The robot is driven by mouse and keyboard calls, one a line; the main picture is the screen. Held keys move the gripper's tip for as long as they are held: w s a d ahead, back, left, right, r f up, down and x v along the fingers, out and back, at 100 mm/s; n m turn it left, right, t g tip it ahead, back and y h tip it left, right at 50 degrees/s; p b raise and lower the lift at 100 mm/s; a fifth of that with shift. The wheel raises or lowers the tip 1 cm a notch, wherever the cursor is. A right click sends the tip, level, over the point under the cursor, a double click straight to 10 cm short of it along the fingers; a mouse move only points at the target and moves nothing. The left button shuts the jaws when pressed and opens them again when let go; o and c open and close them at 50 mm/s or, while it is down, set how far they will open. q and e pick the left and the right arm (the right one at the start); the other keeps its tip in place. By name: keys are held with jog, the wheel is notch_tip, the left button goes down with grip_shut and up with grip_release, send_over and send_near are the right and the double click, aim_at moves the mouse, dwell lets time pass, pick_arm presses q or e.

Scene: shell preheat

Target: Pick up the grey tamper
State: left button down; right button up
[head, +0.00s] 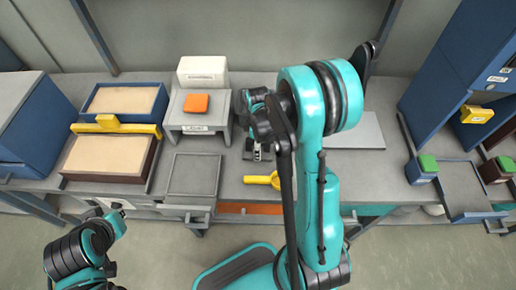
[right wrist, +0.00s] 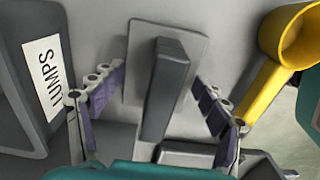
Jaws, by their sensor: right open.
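The grey tamper (right wrist: 168,85) shows in the right wrist view as an upright block-like handle on a flat grey plate. My right gripper (right wrist: 158,88) is open, with one finger on each side of the handle and visible gaps between. In the head view my right gripper (head: 262,150) is low over the bench, and its arm and fingers largely hide the tamper. My left gripper (head: 116,214) is at the lower left, away from the tamper, in front of the bench; its fingers are too small to read.
A yellow scoop (head: 262,180) lies close to the right gripper, also in the right wrist view (right wrist: 290,45). A grey bin labelled LUMPS (right wrist: 28,75) stands on the other side. Sand trays (head: 122,98) with a yellow bar (head: 115,126) are at the left; a grey tray (head: 193,175) is nearer.

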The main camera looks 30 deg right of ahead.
jog(key=shift+s+r, duration=0.1)
jog(key=c, duration=1)
jog(key=shift+s+a, duration=0.1)
jog(key=shift+a, duration=0.05)
grip_shut()
pick_arm(q)
jog(key=shift+s+a, duration=0.2)
jog(key=shift+s, duration=0.15)
